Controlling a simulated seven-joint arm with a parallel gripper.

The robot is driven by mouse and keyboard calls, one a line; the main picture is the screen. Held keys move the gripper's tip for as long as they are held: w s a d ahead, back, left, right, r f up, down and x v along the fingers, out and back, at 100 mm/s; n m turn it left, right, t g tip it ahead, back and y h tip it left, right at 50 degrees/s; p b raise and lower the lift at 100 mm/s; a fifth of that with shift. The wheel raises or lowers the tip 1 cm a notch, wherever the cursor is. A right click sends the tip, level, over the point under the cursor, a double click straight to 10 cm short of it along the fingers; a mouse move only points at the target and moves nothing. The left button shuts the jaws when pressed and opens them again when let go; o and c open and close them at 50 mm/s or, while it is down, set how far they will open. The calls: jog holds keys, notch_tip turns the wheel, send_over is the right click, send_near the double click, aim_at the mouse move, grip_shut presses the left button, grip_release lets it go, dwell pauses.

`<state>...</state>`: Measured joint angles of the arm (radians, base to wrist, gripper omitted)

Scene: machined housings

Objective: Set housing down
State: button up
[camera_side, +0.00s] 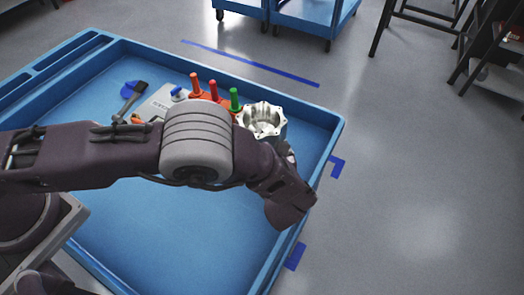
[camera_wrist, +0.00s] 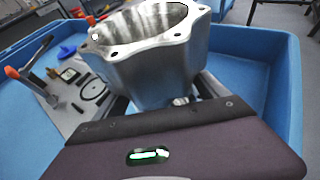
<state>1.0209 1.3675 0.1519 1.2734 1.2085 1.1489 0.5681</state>
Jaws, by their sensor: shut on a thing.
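The housing (camera_wrist: 155,65) is a silver machined metal part with a round open bore and a flange with bolt holes. It stands upright just beyond my gripper in the wrist view. In the side view the housing (camera_side: 263,119) shows near the right side of the blue tray (camera_side: 318,132), beyond my wrist. My gripper (camera_wrist: 180,102) is shut on the housing; its fingertips are mostly hidden behind the gripper body and the part. The housing's underside is hidden, so I cannot tell whether it touches the tray.
Orange, red and green-handled tools (camera_side: 213,91) stand left of the housing. A grey plate (camera_wrist: 75,100) with black rings lies nearby, and a brush (camera_side: 131,99) lies farther left. The tray has raised walls. Its front floor (camera_side: 190,228) is clear. Blue carts (camera_side: 300,15) stand beyond.

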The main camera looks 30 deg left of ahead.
jog(key=shift+f, duration=1.25)
jog(key=shift+f, duration=0.1)
jog(key=o, duration=2)
jog(key=shift+f, duration=0.1)
jog(key=shift+r, duration=0.2)
jog(key=v, duration=1.2)
jog(key=shift+f, duration=0.1)
